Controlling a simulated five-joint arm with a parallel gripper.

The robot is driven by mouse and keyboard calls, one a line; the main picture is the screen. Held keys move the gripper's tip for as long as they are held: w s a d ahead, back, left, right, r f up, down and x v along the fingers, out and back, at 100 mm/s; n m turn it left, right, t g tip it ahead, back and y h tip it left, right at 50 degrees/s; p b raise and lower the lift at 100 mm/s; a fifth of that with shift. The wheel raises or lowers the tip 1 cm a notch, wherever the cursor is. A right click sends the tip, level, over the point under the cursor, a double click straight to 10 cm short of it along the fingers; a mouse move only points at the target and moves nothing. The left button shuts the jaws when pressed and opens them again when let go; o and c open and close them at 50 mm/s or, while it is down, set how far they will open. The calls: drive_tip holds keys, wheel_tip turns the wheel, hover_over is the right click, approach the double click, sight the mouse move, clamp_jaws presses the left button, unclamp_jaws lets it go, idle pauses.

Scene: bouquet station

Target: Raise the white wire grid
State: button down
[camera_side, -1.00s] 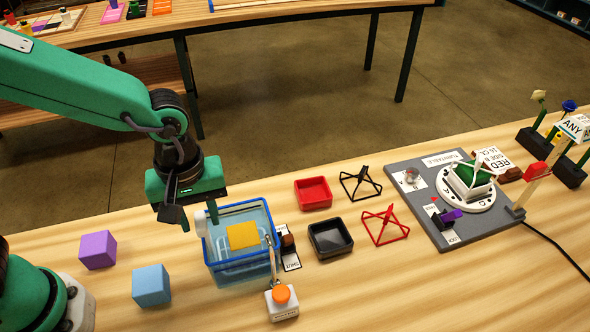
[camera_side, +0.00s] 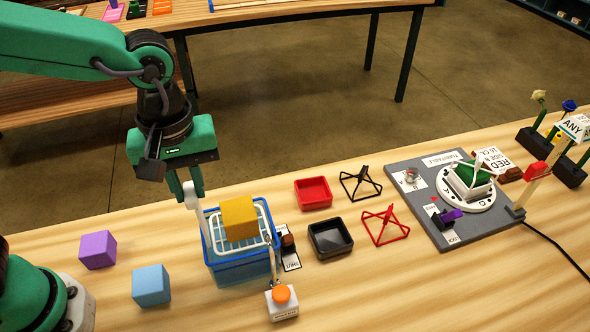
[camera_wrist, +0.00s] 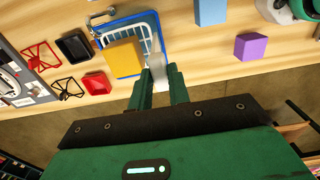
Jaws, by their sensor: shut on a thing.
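The white wire grid (camera_side: 261,226) sits near the rim level of the blue-rimmed water tank (camera_side: 241,270), with a yellow block (camera_side: 239,217) resting on it. Its white upright handle (camera_side: 191,196) stands at the tank's left side. My gripper (camera_side: 194,190) is shut on this handle, just above and left of the tank. In the wrist view the grid (camera_wrist: 139,37) and yellow block (camera_wrist: 124,57) show beyond my fingers (camera_wrist: 158,85), with the pale handle between them.
A purple block (camera_side: 97,249) and a light blue block (camera_side: 151,286) lie left of the tank. An orange-topped button box (camera_side: 282,301) stands in front. Red (camera_side: 313,193) and black (camera_side: 330,238) trays and wire stands are to the right.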

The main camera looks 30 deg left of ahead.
drive_tip(key=shift+r, duration=0.35)
drive_tip(key=c, duration=1.6)
unclamp_jaws()
drive_tip(key=shift+o, duration=1.4)
drive_tip(key=shift+f, duration=0.1)
drive_tip(key=shift+r, duration=3.95)
